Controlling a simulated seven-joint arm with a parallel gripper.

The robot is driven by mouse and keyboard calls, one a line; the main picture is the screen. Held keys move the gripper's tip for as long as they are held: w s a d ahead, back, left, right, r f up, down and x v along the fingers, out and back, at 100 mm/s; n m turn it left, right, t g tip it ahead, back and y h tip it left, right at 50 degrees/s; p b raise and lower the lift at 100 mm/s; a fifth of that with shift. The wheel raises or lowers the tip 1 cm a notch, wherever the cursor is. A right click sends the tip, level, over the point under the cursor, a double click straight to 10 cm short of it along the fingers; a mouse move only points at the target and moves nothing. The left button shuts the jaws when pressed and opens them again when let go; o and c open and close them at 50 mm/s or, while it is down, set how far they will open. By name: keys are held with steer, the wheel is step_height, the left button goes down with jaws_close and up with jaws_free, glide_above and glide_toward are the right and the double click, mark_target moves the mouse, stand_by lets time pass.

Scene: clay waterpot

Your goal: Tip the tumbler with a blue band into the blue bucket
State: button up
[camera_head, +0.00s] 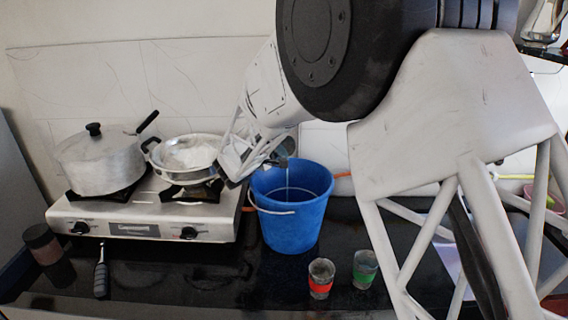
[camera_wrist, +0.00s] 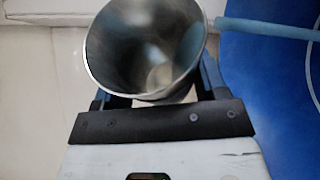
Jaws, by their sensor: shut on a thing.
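My gripper (camera_head: 266,152) is shut on a metal tumbler (camera_head: 285,148) and holds it tipped above the blue bucket (camera_head: 290,225). A thin stream runs from the tumbler's rim down into the bucket. In the wrist view, the tumbler (camera_wrist: 148,45) sits between the fingers, its open mouth towards the camera and its inside grey and shiny. The stream (camera_wrist: 265,28) leaves its rim to the right, over the bucket (camera_wrist: 270,95). The tumbler's band is hidden in both views.
Tumblers with a red band (camera_head: 320,280) and a green band (camera_head: 364,270) stand in front of the bucket on the dark counter. A stove (camera_head: 140,220) at left bears a lidded pot (camera_head: 98,160) and a pan (camera_head: 187,158). A jar (camera_head: 42,243) stands at far left.

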steer(key=shift+s+d+r+m+t+h, duration=0.15)
steer(key=shift+r+m+t+h, duration=0.15)
steer(key=shift+r+m, duration=0.5)
stand_by(0.6)
steer(key=shift+f+m, duration=0.15)
steer(key=shift+m, duration=0.25)
steer(key=shift+r+n, duration=0.8)
steer(key=shift+r, duration=0.25)
steer(key=shift+n, duration=0.3)
steer(key=shift+w+a+f+n+g+y, duration=0.15)
steer(key=shift+w+a+n+g+y, duration=0.1)
steer(key=shift+n+g+y, duration=0.35)
steer(key=shift+n, duration=0.7)
